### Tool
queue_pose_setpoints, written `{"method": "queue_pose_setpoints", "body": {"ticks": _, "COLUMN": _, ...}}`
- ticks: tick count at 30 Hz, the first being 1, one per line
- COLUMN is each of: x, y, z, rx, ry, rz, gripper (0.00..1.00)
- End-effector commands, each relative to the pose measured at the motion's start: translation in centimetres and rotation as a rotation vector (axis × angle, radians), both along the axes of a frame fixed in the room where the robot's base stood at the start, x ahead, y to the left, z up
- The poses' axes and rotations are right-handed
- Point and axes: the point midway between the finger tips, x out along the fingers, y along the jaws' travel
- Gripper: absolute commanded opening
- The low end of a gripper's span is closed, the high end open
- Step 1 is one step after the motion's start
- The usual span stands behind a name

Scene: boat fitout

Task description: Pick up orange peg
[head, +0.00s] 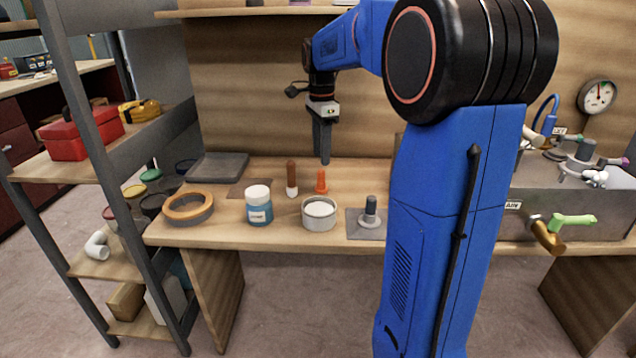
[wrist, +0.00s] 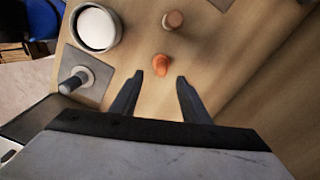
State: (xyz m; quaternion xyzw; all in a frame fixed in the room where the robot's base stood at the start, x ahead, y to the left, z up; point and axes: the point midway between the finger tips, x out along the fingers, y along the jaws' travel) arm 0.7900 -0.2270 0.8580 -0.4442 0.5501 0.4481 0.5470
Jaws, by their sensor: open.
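The orange peg (head: 321,181) stands upright on the wooden workbench, right of a brown-and-white peg. In the wrist view the orange peg (wrist: 161,62) is seen from above, just beyond the gap between my fingertips. My gripper (head: 324,158) points down above and close behind the orange peg in the head view. In the wrist view my gripper (wrist: 160,75) has its two fingers spread apart with nothing between them. I cannot tell the exact height of the fingertips over the bench.
The brown-and-white peg (head: 292,178) stands close to the orange peg. A round white-filled tin (head: 319,213), a blue jar (head: 259,206), a tape roll (head: 188,207) and a grey peg on a plate (head: 370,212) stand toward the front edge. The back panel (head: 250,90) rises behind.

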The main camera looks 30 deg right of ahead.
Motion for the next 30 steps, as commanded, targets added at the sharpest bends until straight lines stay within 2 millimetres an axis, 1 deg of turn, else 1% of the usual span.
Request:
{"method": "queue_pose_setpoints", "body": {"ticks": 1, "x": 0.0, "y": 0.0, "z": -1.0, "rx": 0.000, "ry": 0.002, "rz": 0.001, "gripper": 0.42}}
{"method": "queue_pose_setpoints", "body": {"ticks": 6, "x": 0.0, "y": 0.1, "z": -3.3, "rx": 0.000, "ry": 0.002, "rz": 0.002, "gripper": 0.42}}
{"method": "queue_pose_setpoints", "body": {"ticks": 14, "x": 0.0, "y": 0.1, "z": -5.0, "rx": 0.000, "ry": 0.000, "rz": 0.003, "gripper": 0.42}}
{"method": "queue_pose_setpoints", "body": {"ticks": 21, "x": 0.3, "y": 0.3, "z": -8.1, "rx": 0.000, "ry": 0.002, "rz": 0.003, "gripper": 0.42}}
{"method": "queue_pose_setpoints", "body": {"ticks": 24, "x": 0.3, "y": 0.3, "z": -9.1, "rx": 0.000, "ry": 0.001, "rz": 0.003, "gripper": 0.42}}
{"method": "queue_pose_setpoints", "body": {"ticks": 30, "x": 0.3, "y": 0.3, "z": -9.7, "rx": 0.000, "ry": -0.002, "rz": 0.003, "gripper": 0.42}}
